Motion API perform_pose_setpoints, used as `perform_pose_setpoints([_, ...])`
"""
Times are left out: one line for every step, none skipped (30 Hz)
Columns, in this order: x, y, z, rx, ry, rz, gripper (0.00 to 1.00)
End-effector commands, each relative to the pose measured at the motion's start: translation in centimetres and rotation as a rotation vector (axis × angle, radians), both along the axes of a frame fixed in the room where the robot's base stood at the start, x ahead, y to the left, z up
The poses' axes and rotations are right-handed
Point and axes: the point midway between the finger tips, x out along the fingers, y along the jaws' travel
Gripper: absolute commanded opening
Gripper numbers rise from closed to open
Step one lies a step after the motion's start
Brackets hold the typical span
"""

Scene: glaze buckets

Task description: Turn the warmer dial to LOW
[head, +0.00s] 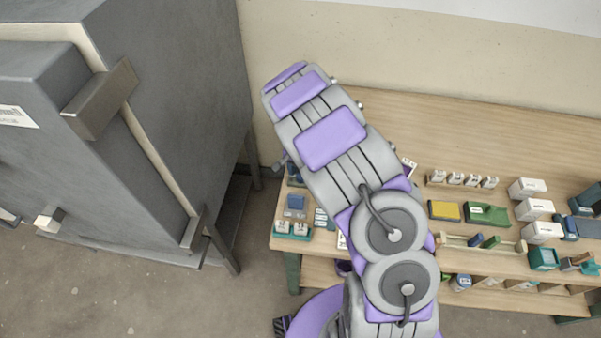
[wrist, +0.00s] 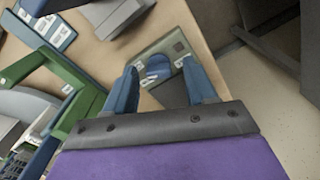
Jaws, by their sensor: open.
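In the wrist view a round blue dial (wrist: 157,68) sits on a grey-green panel (wrist: 172,45) with small white labels beside it. The label text is too small to read, so I cannot tell the setting. My gripper (wrist: 160,66) is open, its two blue fingers on either side of the dial in this view. Whether they touch it, and how far above the panel they are, I cannot tell. In the head view my own arm hides most of the gripper and the dial.
A large grey cabinet (head: 190,90) with metal handles stands left of the wooden table (head: 400,125). Several white boxes (head: 535,209), a yellow block (head: 444,210) and a green tray (head: 487,214) are on its right. In the wrist view a green frame (wrist: 75,105) lies left of the fingers.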

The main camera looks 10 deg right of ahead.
Motion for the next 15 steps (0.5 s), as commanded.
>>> perform_pose_setpoints([-0.01,-0.01,-0.03,0.0,0.0,0.0,0.55])
perform_pose_setpoints([0.01,-0.01,-0.02,0.0,0.0,0.0,0.55])
perform_pose_setpoints([0.01,-0.01,-0.01,0.0,0.0,0.0,0.55])
perform_pose_setpoints([0.01,0.0,0.0,0.0,0.0,0.0,0.55])
perform_pose_setpoints([0.01,0.0,0.0,0.0,0.0,0.0,0.55])
perform_pose_setpoints([0.01,-0.01,0.0,0.0,0.0,0.0,0.55])
perform_pose_setpoints([0.01,-0.01,0.0,0.0,0.0,0.0,0.52])
perform_pose_setpoints([0.01,-0.01,0.0,0.0,0.0,0.0,0.5])
perform_pose_setpoints([0.01,-0.01,0.0,0.0,0.0,0.0,0.46])
perform_pose_setpoints([0.01,-0.01,0.0,0.0,0.0,0.0,0.43])
perform_pose_setpoints([0.01,-0.01,0.0,0.0,0.0,0.0,0.4])
perform_pose_setpoints([0.0,0.0,0.0,0.0,0.0,0.0,0.36])
perform_pose_setpoints([0.0,0.0,0.0,0.0,0.0,0.0,0.33])
perform_pose_setpoints([0.0,0.0,0.0,0.0,0.0,0.0,0.3])
perform_pose_setpoints([0.0,0.0,0.0,0.001,0.001,0.0,0.27])
